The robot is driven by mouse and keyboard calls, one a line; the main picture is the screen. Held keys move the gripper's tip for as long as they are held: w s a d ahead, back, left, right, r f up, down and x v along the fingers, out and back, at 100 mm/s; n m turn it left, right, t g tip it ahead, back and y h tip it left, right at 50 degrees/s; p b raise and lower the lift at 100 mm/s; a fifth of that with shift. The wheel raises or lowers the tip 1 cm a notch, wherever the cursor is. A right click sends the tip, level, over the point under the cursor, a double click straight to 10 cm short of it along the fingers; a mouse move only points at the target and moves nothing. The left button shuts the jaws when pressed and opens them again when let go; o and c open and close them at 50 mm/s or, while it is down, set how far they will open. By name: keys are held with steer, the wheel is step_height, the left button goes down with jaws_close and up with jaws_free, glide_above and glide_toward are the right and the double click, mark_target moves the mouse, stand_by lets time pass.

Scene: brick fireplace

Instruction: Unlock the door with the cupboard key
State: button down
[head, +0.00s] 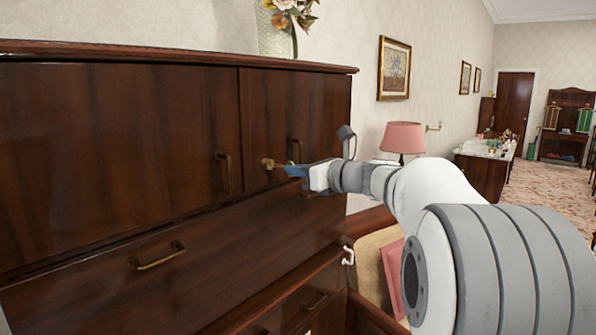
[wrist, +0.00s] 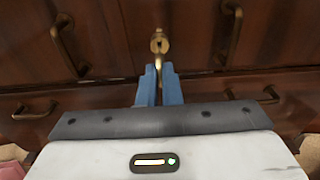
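The wooden cupboard door (head: 262,118) is closed and fills the left of the head view together with the wider door beside it. A brass keyhole fitting (wrist: 159,42) is on the front, between two curved handles in the wrist view. My gripper (head: 290,168) is right in front of the door near this fitting. Its blue fingers (wrist: 158,84) are close together around the brass key (wrist: 159,66), which points at the keyhole. The key's tip meets the fitting; how deep it sits in the keyhole cannot be told.
Brass handles (head: 223,172) stick out from the doors, and a drawer (head: 100,290) lies below. A glass vase (head: 275,35) with flowers stands on top. A pink lamp (head: 403,138) and an armchair (head: 372,240) are to the right. Open floor (head: 555,185) lies farther back right.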

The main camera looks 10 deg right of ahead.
steer(key=shift+p+x, duration=0.35)
steer(key=shift+x, duration=1.15)
steer(key=shift+r+m+p, duration=0.25)
steer(key=shift+m+p, duration=1.05)
steer(key=shift+p, duration=0.65)
steer(key=shift+f+m+y+p, duration=0.15)
steer(key=shift+m+y+p, duration=0.15)
steer(key=shift+m+p, duration=0.9)
steer(key=shift+p, duration=0.6)
steer(key=shift+m+p, duration=1)
steer(key=shift+p, duration=0.35)
steer(key=shift+d+m+p, duration=0.1)
steer(key=shift+m+p, duration=0.4)
steer(key=shift+p, duration=0.45)
steer(key=shift+m+y, duration=0.3)
steer(key=shift+m, duration=0.4)
